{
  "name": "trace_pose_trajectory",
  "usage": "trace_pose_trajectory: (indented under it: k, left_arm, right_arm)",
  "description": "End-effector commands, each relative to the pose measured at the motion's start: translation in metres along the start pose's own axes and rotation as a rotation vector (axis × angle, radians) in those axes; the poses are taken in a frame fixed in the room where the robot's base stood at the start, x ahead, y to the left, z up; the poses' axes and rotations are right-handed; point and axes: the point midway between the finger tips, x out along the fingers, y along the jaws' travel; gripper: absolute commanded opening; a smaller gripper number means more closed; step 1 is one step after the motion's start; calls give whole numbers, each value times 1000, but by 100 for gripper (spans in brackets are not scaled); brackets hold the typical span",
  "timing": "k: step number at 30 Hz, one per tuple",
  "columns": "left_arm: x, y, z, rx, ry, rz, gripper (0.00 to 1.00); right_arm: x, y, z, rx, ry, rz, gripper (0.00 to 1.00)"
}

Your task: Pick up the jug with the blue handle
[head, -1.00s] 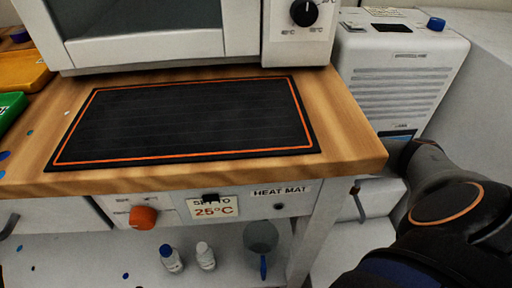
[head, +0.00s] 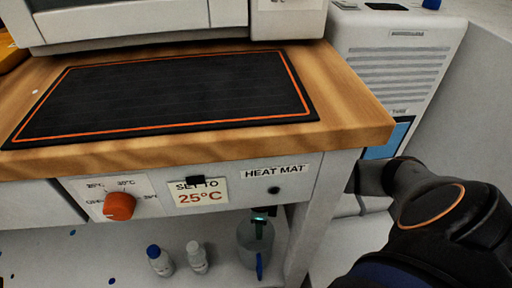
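The jug (head: 247,242) is a clear grey vessel with a blue handle (head: 259,266) facing me. It stands on the white lower shelf under the bench, near the right-hand leg. My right arm comes in from the right and passes behind the bench leg. A small dark and teal part, which looks like the tip of my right gripper (head: 260,222), shows at the jug's top edge below the drawer front. Most of that gripper is hidden by the bench. I cannot tell whether it touches the jug or how far its fingers are apart. My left gripper is out of view.
Two white bottles, one with a blue cap (head: 160,262) and one with a white cap (head: 197,258), stand left of the jug. The bench front has an orange knob (head: 119,206). A black heat mat (head: 165,95) lies bare on top. The bench leg (head: 312,220) stands close right.

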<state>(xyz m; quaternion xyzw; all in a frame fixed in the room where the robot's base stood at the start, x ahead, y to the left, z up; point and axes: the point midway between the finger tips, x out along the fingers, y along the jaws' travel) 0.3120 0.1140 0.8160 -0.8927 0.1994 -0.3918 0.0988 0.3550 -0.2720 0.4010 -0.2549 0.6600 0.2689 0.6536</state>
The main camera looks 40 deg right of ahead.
Motion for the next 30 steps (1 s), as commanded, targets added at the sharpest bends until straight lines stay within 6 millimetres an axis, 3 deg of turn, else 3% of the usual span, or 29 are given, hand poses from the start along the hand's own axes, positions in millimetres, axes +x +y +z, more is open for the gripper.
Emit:
trace_pose_trajectory:
  k: [4, 14, 30]
  left_arm:
    - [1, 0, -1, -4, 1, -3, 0]
    - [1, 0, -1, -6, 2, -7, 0]
    - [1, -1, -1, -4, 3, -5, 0]
  right_arm:
    - [-1, 0, 0, 0, -1, 0, 37]
    - [-2, 0, 0, 0, -1, -1, 0]
    - [-2, 0, 0, 0, -1, -1, 0]
